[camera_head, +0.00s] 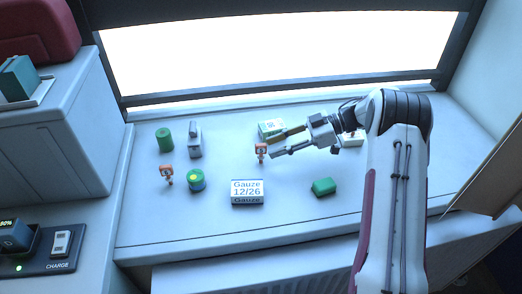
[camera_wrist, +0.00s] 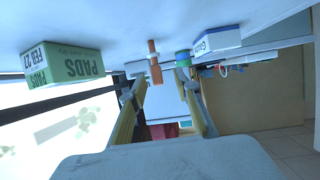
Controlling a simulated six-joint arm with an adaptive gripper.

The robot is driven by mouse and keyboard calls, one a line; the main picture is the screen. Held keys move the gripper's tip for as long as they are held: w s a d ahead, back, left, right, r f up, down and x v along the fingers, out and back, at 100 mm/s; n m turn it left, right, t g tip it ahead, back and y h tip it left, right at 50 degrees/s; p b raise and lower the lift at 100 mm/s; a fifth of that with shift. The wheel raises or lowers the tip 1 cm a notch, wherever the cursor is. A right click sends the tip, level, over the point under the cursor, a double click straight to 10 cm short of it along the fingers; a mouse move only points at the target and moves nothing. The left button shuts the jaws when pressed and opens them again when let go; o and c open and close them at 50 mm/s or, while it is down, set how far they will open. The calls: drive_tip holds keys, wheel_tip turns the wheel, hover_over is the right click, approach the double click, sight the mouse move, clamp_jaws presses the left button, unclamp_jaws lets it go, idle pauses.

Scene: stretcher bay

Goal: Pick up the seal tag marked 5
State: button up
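Two small orange tags stand on the counter in the head view: one (camera_head: 261,152) just off my gripper's fingertips, the other (camera_head: 166,174) farther left. Their numbers are too small to read, so I cannot tell which is marked 5. My gripper (camera_head: 274,146) is open and empty, low over the counter, pointing left. In the wrist view an orange tag (camera_wrist: 154,62) shows between and beyond the two spread fingertips (camera_wrist: 156,87), touching neither as far as I can see. Its marked face is not visible there.
A green pads box (camera_head: 268,127) stands close behind the fingers. A gauze box (camera_head: 247,193), a green-and-blue jar (camera_head: 196,181), a green cylinder (camera_head: 164,140), a grey object (camera_head: 195,142) and a green block (camera_head: 323,186) stand around. The counter's front left is clear.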

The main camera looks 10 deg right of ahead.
sight(261, 152)
drive_tip(key=shift+w+x, duration=0.15)
drive_tip(key=shift+x, duration=1.15)
drive_tip(key=shift+w+x, duration=0.15)
drive_tip(key=shift+x, duration=1.15)
drive_tip(key=shift+r, duration=0.1)
clamp_jaws()
